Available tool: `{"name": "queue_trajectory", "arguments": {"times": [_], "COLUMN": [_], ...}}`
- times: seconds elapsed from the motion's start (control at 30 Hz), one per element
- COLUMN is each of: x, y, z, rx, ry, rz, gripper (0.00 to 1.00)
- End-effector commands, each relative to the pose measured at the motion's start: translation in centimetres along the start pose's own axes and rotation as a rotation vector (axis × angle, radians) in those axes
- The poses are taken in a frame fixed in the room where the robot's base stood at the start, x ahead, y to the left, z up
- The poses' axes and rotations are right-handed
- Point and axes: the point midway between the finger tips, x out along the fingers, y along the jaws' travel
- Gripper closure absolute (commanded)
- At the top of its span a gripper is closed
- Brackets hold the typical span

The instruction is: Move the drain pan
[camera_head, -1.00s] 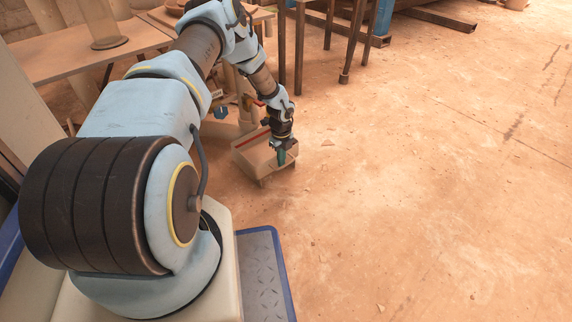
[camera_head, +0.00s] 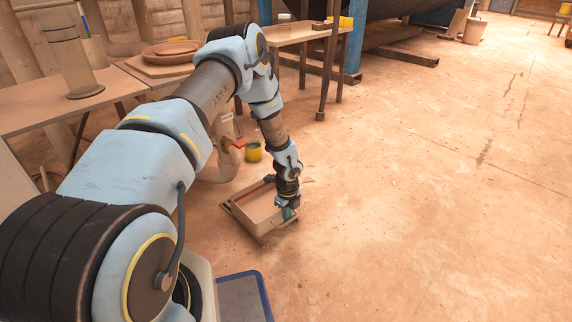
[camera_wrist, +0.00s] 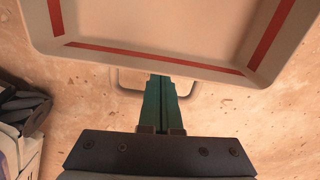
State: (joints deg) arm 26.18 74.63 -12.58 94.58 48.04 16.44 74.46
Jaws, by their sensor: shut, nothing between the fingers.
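The drain pan (camera_head: 254,208) is a shallow, beige rectangular tray with a red stripe inside, on the floor beyond my base. In the wrist view the pan (camera_wrist: 165,30) fills the upper part, and a thin loop handle (camera_wrist: 124,82) sticks out from its near side. My gripper (camera_head: 288,214) points down at the pan's right end. In the wrist view its teal fingers (camera_wrist: 163,82) are closed together with nothing between them, and their tips overlap the handle loop and reach the pan's rim. I cannot tell whether they touch it.
Wooden tables (camera_head: 70,105) line the left and back. The floor (camera_head: 430,210) to the right is open.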

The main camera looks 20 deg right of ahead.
Motion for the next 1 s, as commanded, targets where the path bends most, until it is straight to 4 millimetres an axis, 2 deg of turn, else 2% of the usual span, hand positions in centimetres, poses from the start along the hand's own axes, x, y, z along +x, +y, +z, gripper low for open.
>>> {"name": "queue_trajectory", "arguments": {"times": [0.03, 0.2, 0.57, 0.63, 1.0], "x": [0.3, 0.4, 0.4, -1.5, -8.2], "y": [-0.1, -0.1, 0.0, -0.1, 0.0], "z": [-1.2, -4.4, -10.6, -10.5, -10.5], "rx": [0.007, 0.006, 0.005, -0.001, -0.002], "ry": [0.000, 0.001, 0.000, -0.001, 0.000], "rz": [0.000, 0.000, -0.001, -0.004, -0.003], "gripper": [1.00, 1.00, 1.00, 1.00, 1.00]}}
